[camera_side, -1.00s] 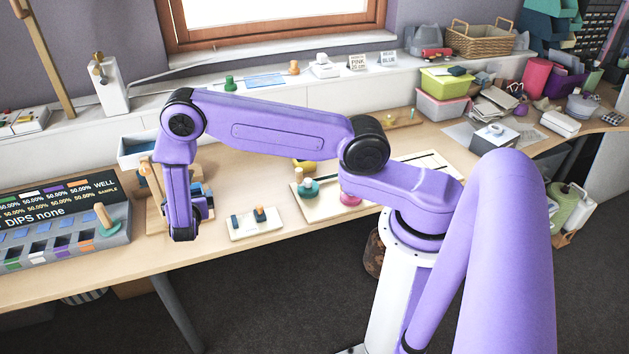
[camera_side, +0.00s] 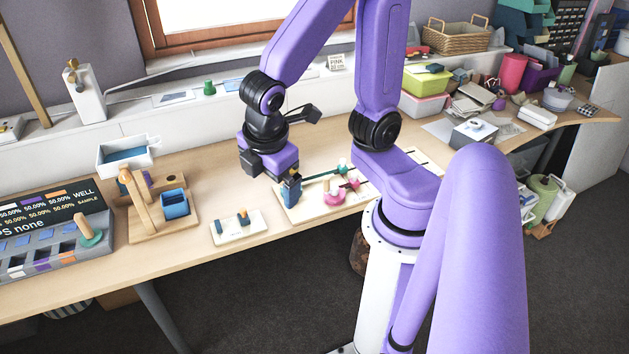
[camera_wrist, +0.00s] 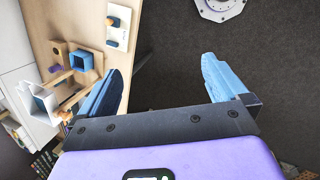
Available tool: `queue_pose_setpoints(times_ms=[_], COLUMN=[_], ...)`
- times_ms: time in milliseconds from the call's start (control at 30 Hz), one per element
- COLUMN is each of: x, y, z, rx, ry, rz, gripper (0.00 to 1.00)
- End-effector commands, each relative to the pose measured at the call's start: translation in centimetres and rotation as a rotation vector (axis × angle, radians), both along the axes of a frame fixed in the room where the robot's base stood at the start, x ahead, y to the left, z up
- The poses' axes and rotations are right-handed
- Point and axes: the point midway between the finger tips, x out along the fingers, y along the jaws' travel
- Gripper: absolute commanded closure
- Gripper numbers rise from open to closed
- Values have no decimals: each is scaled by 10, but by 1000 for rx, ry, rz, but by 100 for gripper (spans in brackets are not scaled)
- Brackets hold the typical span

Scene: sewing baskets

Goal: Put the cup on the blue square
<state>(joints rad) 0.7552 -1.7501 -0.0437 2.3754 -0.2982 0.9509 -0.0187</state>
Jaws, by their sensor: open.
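No thing is clearly a cup. A blue open-topped square holder (camera_side: 175,204) stands on the wooden stand (camera_side: 150,230); it also shows in the wrist view (camera_wrist: 82,61). A small pink round piece (camera_side: 334,196) sits on the pale board right of my gripper.
A small white block with pegs (camera_side: 238,227) lies near the table's front edge. A white box with blue inside (camera_side: 127,155) stands behind the wooden stand. The pale board (camera_side: 300,212) carries several small pieces.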

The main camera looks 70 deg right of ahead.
Motion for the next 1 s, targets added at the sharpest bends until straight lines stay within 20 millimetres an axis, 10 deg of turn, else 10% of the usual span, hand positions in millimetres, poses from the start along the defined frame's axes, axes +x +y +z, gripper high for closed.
queue_pose_setpoints(times_ms=[300,1000], x=[-80,-85], y=[0,0], z=[16,17], rx=[251,266], ry=[106,116], rz=[-97,-103], gripper=[0,0])
